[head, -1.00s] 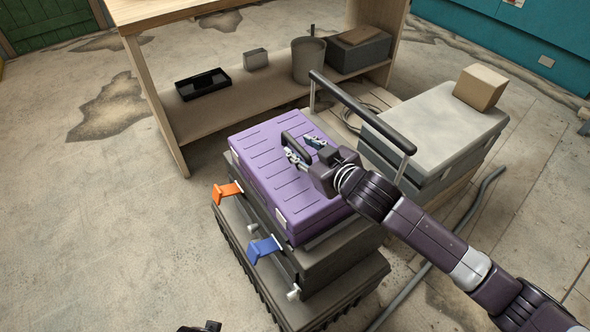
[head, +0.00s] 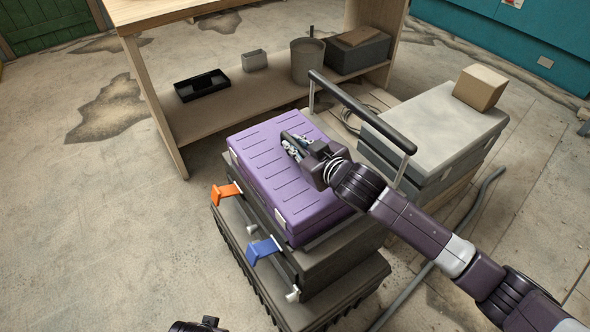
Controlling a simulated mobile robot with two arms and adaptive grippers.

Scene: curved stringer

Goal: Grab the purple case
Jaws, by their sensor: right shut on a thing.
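The purple case (head: 262,160) lies flat on top of a stack of dark cases (head: 340,262), its ribbed lid facing up. It has a dark handle on its lid. My right gripper (head: 294,146) is over the lid, its fingers shut on the handle; the fingers and palm hide most of the handle. My left gripper is not clearly seen; only a dark piece of my left arm (head: 198,326) shows at the bottom edge.
A black push bar (head: 360,110) rises behind the case, close to my right arm. A grey case (head: 430,130) with a cardboard box (head: 480,88) stands to the right. A wooden shelf (head: 225,112) stands behind. Orange (head: 224,194) and blue (head: 262,250) latches stick out at the front left.

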